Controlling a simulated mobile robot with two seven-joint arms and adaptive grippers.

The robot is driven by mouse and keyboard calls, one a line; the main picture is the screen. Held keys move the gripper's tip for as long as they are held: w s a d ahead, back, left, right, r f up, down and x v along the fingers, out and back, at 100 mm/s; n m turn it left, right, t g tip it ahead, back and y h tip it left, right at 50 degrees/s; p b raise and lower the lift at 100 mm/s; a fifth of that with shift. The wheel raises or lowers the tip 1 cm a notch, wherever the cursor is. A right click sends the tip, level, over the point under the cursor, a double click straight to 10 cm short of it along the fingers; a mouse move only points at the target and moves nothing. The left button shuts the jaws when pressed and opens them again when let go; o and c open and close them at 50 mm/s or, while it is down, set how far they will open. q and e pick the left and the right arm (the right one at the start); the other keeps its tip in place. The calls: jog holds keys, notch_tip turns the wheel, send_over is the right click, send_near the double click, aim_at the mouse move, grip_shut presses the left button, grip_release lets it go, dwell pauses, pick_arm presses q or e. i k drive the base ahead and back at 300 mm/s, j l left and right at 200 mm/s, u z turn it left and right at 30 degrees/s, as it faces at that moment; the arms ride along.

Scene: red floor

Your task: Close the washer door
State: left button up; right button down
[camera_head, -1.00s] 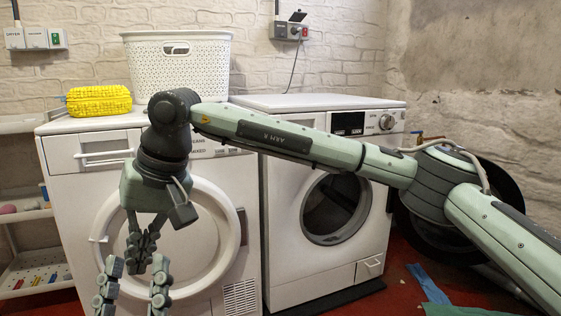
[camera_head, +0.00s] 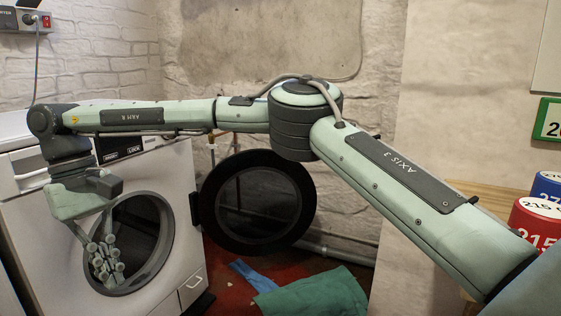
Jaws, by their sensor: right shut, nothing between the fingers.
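The washer (camera_head: 185,215) is a white front-loader at the left, with a round dark opening in its front. Its door (camera_head: 258,201), a dark ring with a glass middle, stands swung wide open on the right side of the opening. My right gripper (camera_head: 107,270) hangs pointing down, shut and empty, and overlaps the opening in the picture; how far it is from the washer front is hard to tell. It is left of the open door and apart from it. My right arm crosses above the washer and the door. My left gripper is out of view.
A green cloth (camera_head: 315,295) and a blue cloth (camera_head: 253,275) lie on the red floor below the door. A pipe runs along the wall behind. Red and blue cans (camera_head: 540,222) stand on a wooden surface at the right.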

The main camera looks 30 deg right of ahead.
aim_at(256, 194)
jog(key=i+l+z, duration=0.15)
jog(key=i+z, duration=0.2)
jog(key=i, duration=0.35)
jog(key=i+z, duration=0.35)
jog(key=i, duration=0.35)
jog(key=i+z, duration=0.4)
jog(key=i, duration=0.15)
jog(key=i+j+z, duration=0.15)
jog(key=i+z, duration=0.2)
jog(key=i, duration=0.15)
